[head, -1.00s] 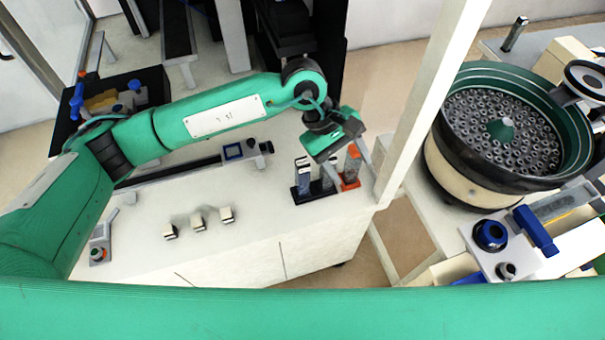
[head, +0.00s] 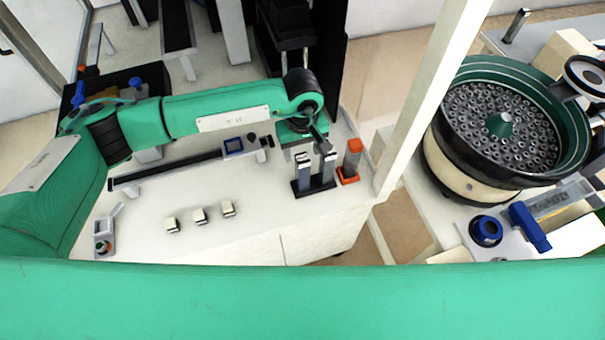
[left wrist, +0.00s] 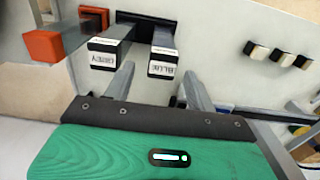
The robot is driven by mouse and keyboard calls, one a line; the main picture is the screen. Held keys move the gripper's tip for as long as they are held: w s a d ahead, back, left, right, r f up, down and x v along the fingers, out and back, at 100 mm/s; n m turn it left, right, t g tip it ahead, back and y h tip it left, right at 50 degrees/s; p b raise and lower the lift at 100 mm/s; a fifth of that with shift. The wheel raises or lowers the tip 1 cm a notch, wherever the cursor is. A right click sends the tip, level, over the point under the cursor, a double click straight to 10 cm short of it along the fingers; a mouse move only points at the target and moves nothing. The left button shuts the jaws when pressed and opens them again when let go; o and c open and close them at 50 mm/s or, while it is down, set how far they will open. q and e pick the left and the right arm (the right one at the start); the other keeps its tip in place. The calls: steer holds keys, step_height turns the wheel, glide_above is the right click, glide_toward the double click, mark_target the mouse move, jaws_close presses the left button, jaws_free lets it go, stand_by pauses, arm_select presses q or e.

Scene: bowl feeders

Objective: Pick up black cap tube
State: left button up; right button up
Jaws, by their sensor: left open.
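Two grey upright tubes stand side by side in a black holder (head: 312,188) on the white table. The left tube (head: 303,172) and right tube (head: 328,168) show pale and dark tops in the head view. In the left wrist view their ends are black with white labels, one tube (left wrist: 103,52) left of the other tube (left wrist: 162,62). I cannot tell for sure which is the black cap tube. My left gripper (left wrist: 157,74) is open and empty, its fingers close to the tubes; in the head view it hangs just behind them, partly hidden. My right gripper is out of view.
Several small black-and-white blocks (head: 200,215) lie at the table front. A white post (head: 425,100) rises at right, with a bowl feeder (head: 470,185) beyond.

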mark_target(302, 158)
arm_select(q)
steer(key=shift+s+f+p, duration=0.15)
steer(key=shift+f+p, duration=0.2)
steer(key=f, duration=0.1)
steer(key=f+p, duration=0.1)
steer(key=f, duration=0.1)
steer(key=shift+s+f+p, duration=0.2)
steer(key=shift+s+p, duration=0.05)
steer(key=shift+p, duration=0.05)
steer(key=shift+f, duration=0.5)
jaws_close()
